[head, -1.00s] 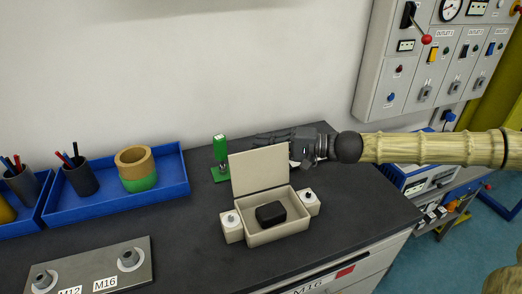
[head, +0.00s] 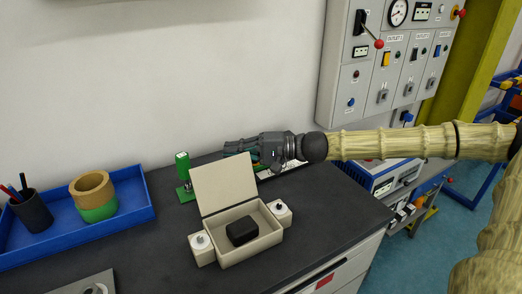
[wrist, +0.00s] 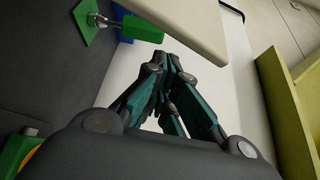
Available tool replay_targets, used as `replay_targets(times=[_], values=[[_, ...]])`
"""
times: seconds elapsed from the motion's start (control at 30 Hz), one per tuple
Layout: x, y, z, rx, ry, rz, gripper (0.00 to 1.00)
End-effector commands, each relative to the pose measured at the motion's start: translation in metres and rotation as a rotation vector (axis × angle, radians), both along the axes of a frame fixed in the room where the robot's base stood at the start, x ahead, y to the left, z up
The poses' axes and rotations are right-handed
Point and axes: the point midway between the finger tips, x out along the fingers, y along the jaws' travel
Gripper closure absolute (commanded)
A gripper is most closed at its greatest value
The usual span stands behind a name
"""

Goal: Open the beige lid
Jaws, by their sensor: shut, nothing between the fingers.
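The beige lid (head: 224,183) stands raised at the back edge of the beige box (head: 243,249), leaning slightly back. It also shows in the wrist view as a pale panel edge (wrist: 190,22). The box is open and a black block (head: 242,231) lies inside. My gripper (head: 238,147) is shut and empty, behind the lid near its top right corner. In the wrist view its fingers (wrist: 170,62) meet close to the lid's edge; I cannot tell whether they touch it.
Two white blocks with knobs (head: 201,249) (head: 280,213) flank the box. A green device (head: 183,176) stands left of the lid, near my gripper. A blue tray (head: 128,205) with cups is further left. The wall panel (head: 385,70) is at the right.

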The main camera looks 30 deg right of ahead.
Motion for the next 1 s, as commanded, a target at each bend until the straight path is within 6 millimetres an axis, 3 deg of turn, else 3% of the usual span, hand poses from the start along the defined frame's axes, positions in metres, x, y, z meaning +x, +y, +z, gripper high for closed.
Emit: replay_targets(times=[1.0], values=[[-0.036,-0.067,0.007,0.001,-0.002,0.000,1.00]])
